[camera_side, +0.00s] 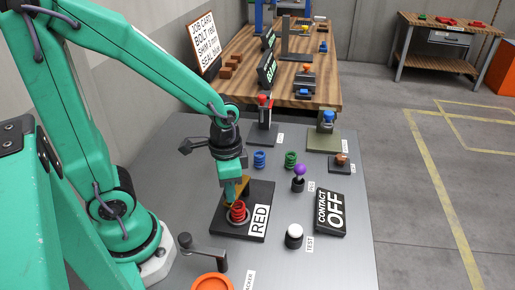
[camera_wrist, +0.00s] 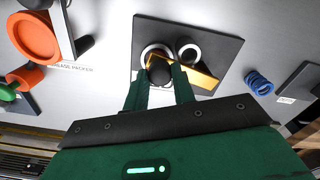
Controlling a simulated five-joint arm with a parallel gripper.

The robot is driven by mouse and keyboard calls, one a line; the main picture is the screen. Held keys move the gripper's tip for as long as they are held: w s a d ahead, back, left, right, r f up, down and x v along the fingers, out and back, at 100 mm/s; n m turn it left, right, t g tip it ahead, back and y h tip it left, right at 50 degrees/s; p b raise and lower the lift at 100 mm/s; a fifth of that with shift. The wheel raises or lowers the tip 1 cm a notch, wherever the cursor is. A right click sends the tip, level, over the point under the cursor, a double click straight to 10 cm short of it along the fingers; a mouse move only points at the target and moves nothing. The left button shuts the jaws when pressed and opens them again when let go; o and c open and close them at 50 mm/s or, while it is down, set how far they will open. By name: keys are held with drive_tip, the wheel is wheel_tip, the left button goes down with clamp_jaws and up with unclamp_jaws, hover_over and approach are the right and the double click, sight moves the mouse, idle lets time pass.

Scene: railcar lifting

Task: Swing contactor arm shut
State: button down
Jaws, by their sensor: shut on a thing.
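The contactor has a black base plate (camera_side: 258,225) with a RED label and a red coil (camera_side: 238,213) on it. Its brass-coloured contactor arm (camera_side: 242,188) stands over the plate and shows as a gold bar in the wrist view (camera_wrist: 200,78). My gripper (camera_side: 236,190) is above the plate, shut on the arm's dark round knob (camera_wrist: 158,70). The knob sits between my fingertips in the wrist view (camera_wrist: 159,82); in the side view my gripper hides it. A display (camera_side: 330,212) reads CONTACT OFF.
A white button (camera_side: 294,234) and a purple-knobbed lever (camera_side: 299,176) stand to the right. Blue (camera_side: 260,159) and green (camera_side: 291,159) coils lie behind. A dark crank handle (camera_side: 205,252) and an orange ring (camera_side: 212,284) are in front. Bare grey table lies between them.

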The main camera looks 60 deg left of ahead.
drive_tip(key=shift+w+d+n, duration=0.65)
drive_tip(key=shift+d+n, duration=0.15)
drive_tip(key=shift+n, duration=0.5)
drive_tip(key=c, duration=1.1)
unclamp_jaws()
drive_tip(key=shift+c, duration=0.2)
wheel_tip(320, 180, up, 8)
drive_tip(key=s+a+r+n+t, duration=0.1)
drive_tip(key=s+a+r+t, duration=0.1)
drive_tip(key=a+r+t, duration=0.2)
drive_tip(key=shift+s+r+n+t, duration=0.4)
drive_tip(key=shift+r+t, duration=0.4)
drive_tip(key=shift+r, duration=0.75)
